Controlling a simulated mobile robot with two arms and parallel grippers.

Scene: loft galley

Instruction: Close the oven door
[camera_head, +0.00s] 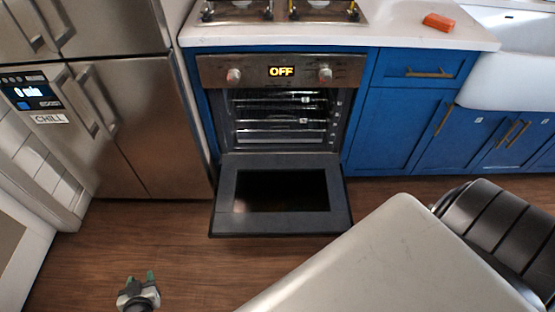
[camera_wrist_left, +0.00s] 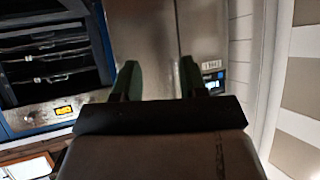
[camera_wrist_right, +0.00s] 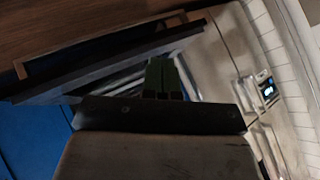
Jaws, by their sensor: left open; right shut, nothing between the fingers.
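The oven (camera_head: 282,100) is built into the blue cabinets, and its display reads OFF. Its door (camera_head: 228,205) is folded down wide open, roughly level, with the racks showing inside. My left gripper (camera_head: 141,279) is low over the floor, in front and to the left of the door, apart from it. In the left wrist view its green fingers (camera_wrist_left: 156,80) are open and empty, facing the fridge. In the right wrist view my right gripper (camera_wrist_right: 161,76) is shut and empty, with the dark oven door (camera_wrist_right: 100,66) behind its fingers. In the head view the right gripper is hidden behind my arm.
A steel fridge (camera_head: 135,120) stands left of the oven. Blue cabinets (camera_head: 395,130) with brass handles run to the right. An orange block (camera_head: 438,22) lies on the white counter (camera_head: 410,32) near the sink (camera_head: 515,65). The wooden floor (camera_head: 90,250) at front left is clear.

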